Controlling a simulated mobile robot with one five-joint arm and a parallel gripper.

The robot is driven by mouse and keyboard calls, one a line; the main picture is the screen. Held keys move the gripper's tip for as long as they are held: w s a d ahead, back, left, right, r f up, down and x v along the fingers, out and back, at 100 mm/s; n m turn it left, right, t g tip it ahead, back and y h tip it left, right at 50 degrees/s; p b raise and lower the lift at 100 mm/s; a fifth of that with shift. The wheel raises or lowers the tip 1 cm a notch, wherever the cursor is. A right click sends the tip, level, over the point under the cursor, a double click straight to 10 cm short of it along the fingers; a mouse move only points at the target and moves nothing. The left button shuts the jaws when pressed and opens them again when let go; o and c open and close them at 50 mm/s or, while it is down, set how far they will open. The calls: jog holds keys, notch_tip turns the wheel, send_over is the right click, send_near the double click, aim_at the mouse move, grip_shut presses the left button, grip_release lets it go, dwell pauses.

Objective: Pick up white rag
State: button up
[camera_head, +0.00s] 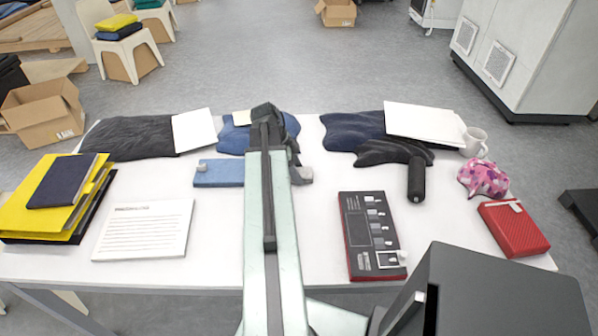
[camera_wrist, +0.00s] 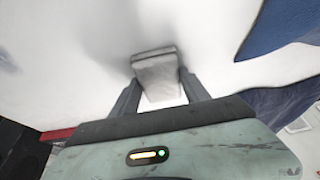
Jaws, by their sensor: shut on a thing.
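In the wrist view, my gripper (camera_wrist: 160,84) is shut on a small pale piece, which I take to be the white rag (camera_wrist: 157,76). It sits between the two dark fingers, with a greyish front edge and a whiter part behind. The white table top lies beyond it; I cannot tell whether the rag touches it. In the head view, my arm reaches over the middle of the table and hides most of the gripper and the rag. A small grey piece shows just right of the arm; I cannot tell whether it is rag or finger.
On the table (camera_head: 320,265), a blue flat case (camera_head: 218,173) lies left of my arm and a red-edged box (camera_head: 372,235) lies right. Yellow folders (camera_head: 38,215) and a printed sheet (camera_head: 143,230) lie left. A mug (camera_head: 474,141) and red case (camera_head: 514,229) stand right.

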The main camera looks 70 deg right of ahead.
notch_tip(320, 180, up, 10)
jog(key=p, duration=1)
jog(key=o, duration=0.7)
jog(key=shift+c, duration=0.2)
jog(key=c, duration=0.5)
jog(key=shift+o, duration=0.2)
